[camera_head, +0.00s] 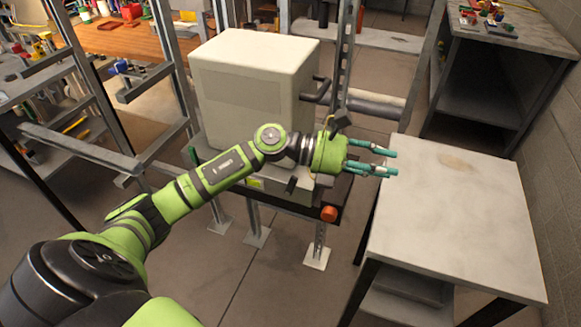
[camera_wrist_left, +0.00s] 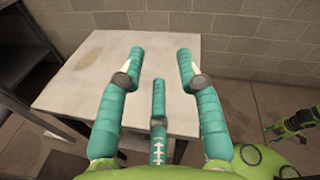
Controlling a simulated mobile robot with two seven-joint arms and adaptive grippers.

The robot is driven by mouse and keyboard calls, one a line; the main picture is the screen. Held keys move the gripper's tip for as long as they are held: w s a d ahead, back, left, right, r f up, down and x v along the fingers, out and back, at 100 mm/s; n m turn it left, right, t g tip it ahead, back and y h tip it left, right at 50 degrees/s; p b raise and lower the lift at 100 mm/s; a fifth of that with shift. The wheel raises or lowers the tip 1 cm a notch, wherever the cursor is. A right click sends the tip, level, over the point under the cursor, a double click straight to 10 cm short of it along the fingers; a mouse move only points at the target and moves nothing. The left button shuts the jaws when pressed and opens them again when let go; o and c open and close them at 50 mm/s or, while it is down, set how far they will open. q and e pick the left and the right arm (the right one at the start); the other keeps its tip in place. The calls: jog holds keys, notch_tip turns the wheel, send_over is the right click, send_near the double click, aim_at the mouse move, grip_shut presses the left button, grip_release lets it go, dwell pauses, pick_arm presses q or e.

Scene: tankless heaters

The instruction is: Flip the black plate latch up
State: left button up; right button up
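My left gripper (camera_head: 389,163) has teal fingers and reaches to the right past the front of the white heater box (camera_head: 255,80). In the left wrist view its fingers (camera_wrist_left: 160,66) are spread apart with nothing between them, so it is open and empty. A dark pipe-like handle (camera_head: 318,92) sticks out of the box's right side. Below my left wrist is a dark-edged base with an orange knob (camera_head: 328,213). I cannot pick out the black plate latch for certain; my arm covers the box's lower front.
A pale-topped table (camera_head: 455,215) stands to the right, just beyond the fingertips; its top looks bare. Metal frame posts (camera_head: 172,60) rise at the left of the box. A dark shelf unit (camera_head: 480,75) stands at the back right, beside a block wall (camera_head: 550,120).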

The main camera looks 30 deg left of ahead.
pick_arm(q)
jog(key=a+f+m+g+y, duration=0.3)
jog(key=a+m+g+y, duration=0.15)
jog(key=a, duration=0.35)
jog(key=m+g+y, duration=0.1)
jog(key=m+y, duration=0.2)
jog(key=y, duration=0.4)
send_near(293, 176)
jog(key=f, duration=0.1)
jog(key=shift+n, duration=0.25)
jog(key=p+x, duration=0.2)
jog(key=x, duration=0.3)
jog(key=shift+w+d+f, duration=0.1)
jog(key=shift+d+f, duration=0.15)
jog(key=shift+f, duration=0.05)
jog(key=shift+d+f+p, duration=0.2)
jog(key=shift+f+p, duration=0.15)
jog(key=shift+f, duration=0.25)
pick_arm(e)
jog(key=r, duration=0.2)
jog(key=shift+a+r, duration=0.35)
jog(key=shift+r, duration=0.05)
